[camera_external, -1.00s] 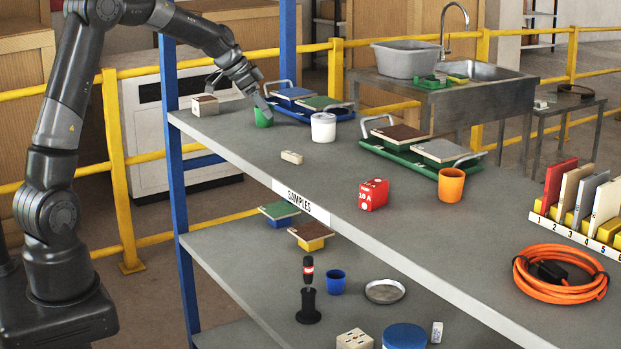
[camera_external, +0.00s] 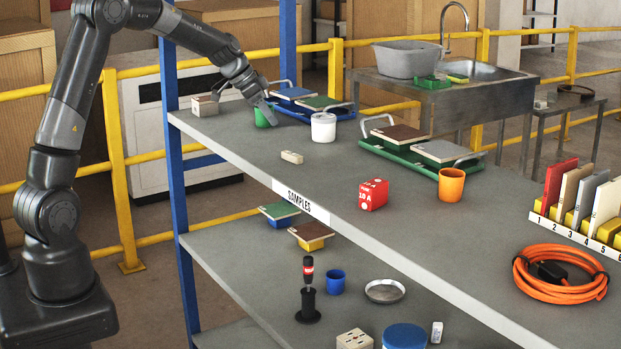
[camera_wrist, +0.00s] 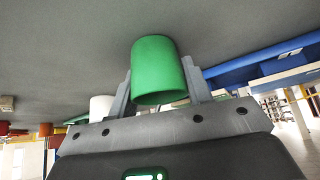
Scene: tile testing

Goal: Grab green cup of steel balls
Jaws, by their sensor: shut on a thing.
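The green cup (camera_external: 262,118) stands at the far left part of the upper shelf in the external view. My gripper (camera_external: 268,112) reaches down to it from above and is shut on it. In the wrist view the green cup (camera_wrist: 160,72) sits between the two grey fingers of my gripper (camera_wrist: 157,95), one on each side. The inside of the cup is hidden, so I cannot see the steel balls.
A white cup (camera_external: 323,128) stands close to the right of the green cup. A blue tray (camera_external: 345,112) with sample tiles is behind it. A pale block (camera_external: 205,106) is to its left. An orange cup (camera_external: 451,185) and a red block (camera_external: 373,195) stand farther right.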

